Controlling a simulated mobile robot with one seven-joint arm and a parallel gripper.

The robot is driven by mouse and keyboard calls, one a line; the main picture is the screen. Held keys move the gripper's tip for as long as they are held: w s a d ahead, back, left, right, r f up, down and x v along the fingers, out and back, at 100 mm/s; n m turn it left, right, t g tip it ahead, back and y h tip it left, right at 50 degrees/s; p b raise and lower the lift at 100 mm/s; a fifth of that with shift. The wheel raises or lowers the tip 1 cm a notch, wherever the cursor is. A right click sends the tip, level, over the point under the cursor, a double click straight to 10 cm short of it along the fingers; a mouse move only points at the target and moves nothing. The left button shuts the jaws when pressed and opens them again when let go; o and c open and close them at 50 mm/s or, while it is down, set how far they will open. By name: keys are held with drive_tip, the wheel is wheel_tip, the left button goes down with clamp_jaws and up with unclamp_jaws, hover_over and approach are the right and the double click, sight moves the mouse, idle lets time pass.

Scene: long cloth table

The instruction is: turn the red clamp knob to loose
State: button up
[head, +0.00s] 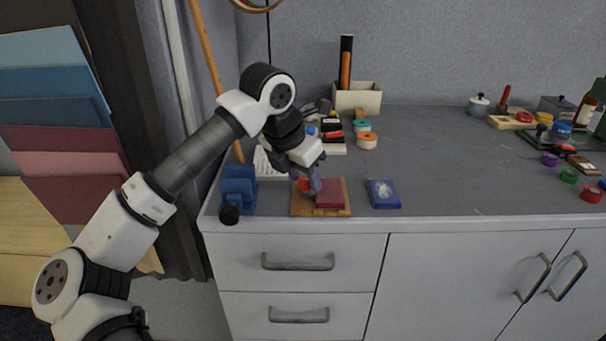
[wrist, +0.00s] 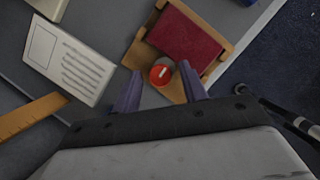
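The red clamp knob (wrist: 161,75) is round with a short pale mark on its top. It sits at the edge of a wooden frame (wrist: 232,47) beside a dark red block (wrist: 187,40). In the head view the knob (head: 304,186) is partly hidden by my gripper (head: 313,182), with the dark red block (head: 331,195) to its right on the wooden base (head: 300,208). In the wrist view my gripper (wrist: 160,70) is open, with one purple finger on each side of the knob. I see gaps between fingers and knob; contact is not clear.
A white printed card (wrist: 68,62) lies left of the frame in the wrist view. A blue stand (head: 239,190) is at the table's left end, and a blue box (head: 383,194) is right of the frame. Tape rolls (head: 367,140) stand behind. The middle of the tabletop is clear.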

drive_tip(key=c, duration=0.8)
drive_tip(key=shift+c, duration=0.2)
drive_tip(key=shift+n+b, duration=0.4)
drive_tip(key=n+b, duration=0.1)
drive_tip(key=n, duration=0.1)
drive_tip(key=n+t+y+b, duration=0.1)
drive_tip(key=b, duration=0.1)
drive_tip(key=shift+d+f+n+y, duration=0.1)
drive_tip(key=shift+f+n+y, duration=0.05)
drive_tip(key=shift+n+y, duration=0.2)
drive_tip(key=n+y+b, duration=0.1)
drive_tip(key=n, duration=0.1)
drive_tip(key=n+b, duration=0.1)
drive_tip(key=n, duration=0.1)
drive_tip(key=shift+d+n+y+b, duration=0.1)
drive_tip(key=shift+n+y+b, duration=0.25)
drive_tip(key=shift+b, duration=0.05)
drive_tip(key=n+b, duration=0.1)
drive_tip(key=n, duration=0.1)
drive_tip(key=n+y, duration=0.1)
drive_tip(key=n, duration=0.1)
drive_tip(key=shift+d+y+b, duration=0.15)
drive_tip(key=shift+y+b, duration=0.15)
drive_tip(key=shift+b, duration=0.05)
drive_tip(key=shift+r+n+g+y, duration=0.1)
drive_tip(key=shift+n+g+y, duration=0.2)
drive_tip(key=shift+n, duration=0.65)
drive_tip(key=shift+r+n+g+y, duration=0.1)
drive_tip(key=shift+n+g+y, duration=0.15)
drive_tip(key=shift+n, duration=0.7)
